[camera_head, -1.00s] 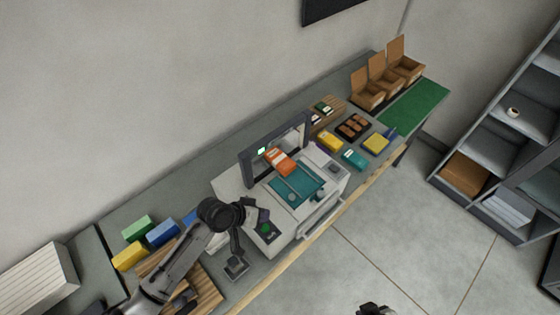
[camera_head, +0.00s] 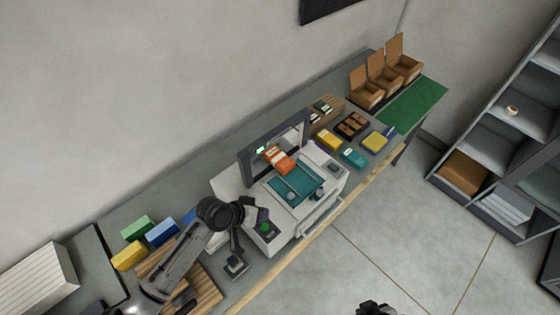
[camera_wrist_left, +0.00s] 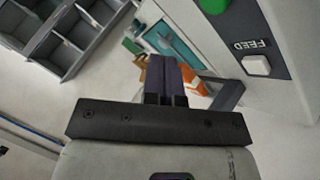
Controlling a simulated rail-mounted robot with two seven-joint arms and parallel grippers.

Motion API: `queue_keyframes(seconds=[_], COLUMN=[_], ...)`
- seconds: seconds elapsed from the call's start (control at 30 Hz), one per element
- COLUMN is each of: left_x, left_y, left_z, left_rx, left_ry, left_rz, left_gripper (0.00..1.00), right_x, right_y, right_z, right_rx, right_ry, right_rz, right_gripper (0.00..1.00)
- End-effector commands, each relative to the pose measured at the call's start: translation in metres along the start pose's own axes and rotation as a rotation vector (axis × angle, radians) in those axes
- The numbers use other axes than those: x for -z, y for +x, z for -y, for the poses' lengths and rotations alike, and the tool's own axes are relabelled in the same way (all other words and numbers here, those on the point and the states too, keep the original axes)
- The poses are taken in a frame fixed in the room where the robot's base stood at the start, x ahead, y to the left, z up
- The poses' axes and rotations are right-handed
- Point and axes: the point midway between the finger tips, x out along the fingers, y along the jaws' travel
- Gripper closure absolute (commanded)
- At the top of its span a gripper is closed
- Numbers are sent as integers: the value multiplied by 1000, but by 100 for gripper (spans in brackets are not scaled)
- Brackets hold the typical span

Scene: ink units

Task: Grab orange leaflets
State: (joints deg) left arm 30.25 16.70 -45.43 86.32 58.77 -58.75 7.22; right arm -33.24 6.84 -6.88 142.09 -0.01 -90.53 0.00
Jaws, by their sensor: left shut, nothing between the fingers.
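The orange leaflets (camera_head: 279,159) sit on the far part of the white machine (camera_head: 291,212), behind its teal tray (camera_head: 297,184) and near the dark upright frame. Some orange also shows in the left wrist view (camera_wrist_left: 194,82), partly hidden behind my fingers. My left gripper (camera_head: 263,215) is at the near left end of the machine, close to the control panel with the green button (camera_head: 265,228). Its fingers are shut and empty, apart from the leaflets. A dark part that looks like my right gripper (camera_head: 376,309) shows at the bottom edge, mostly cut off.
Green, yellow and blue blocks (camera_head: 162,233) lie left on the bench. A yellow pack (camera_head: 329,140), teal pack (camera_head: 354,158) and dark tray (camera_head: 352,126) lie right of the machine. Open brown boxes (camera_head: 367,94) and a green mat (camera_head: 415,104) are at the far end. Shelves (camera_head: 489,166) stand right.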

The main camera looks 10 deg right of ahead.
Motion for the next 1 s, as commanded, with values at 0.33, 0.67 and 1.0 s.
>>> queue_keyframes(seconds=[0.33,0.67,1.0], left_x=[0,0,0], left_y=[0,0,0], left_z=[0,0,0], left_rx=[0,0,0], left_ry=[0,0,0], left_rz=[0,0,0], left_gripper=[93,62,29], right_x=[0,0,0], right_y=[0,0,0], right_z=[1,0,-2], right_rx=[3,1,-5], right_ry=[4,2,-6], right_rz=[-1,0,1], right_gripper=[100,100,100])
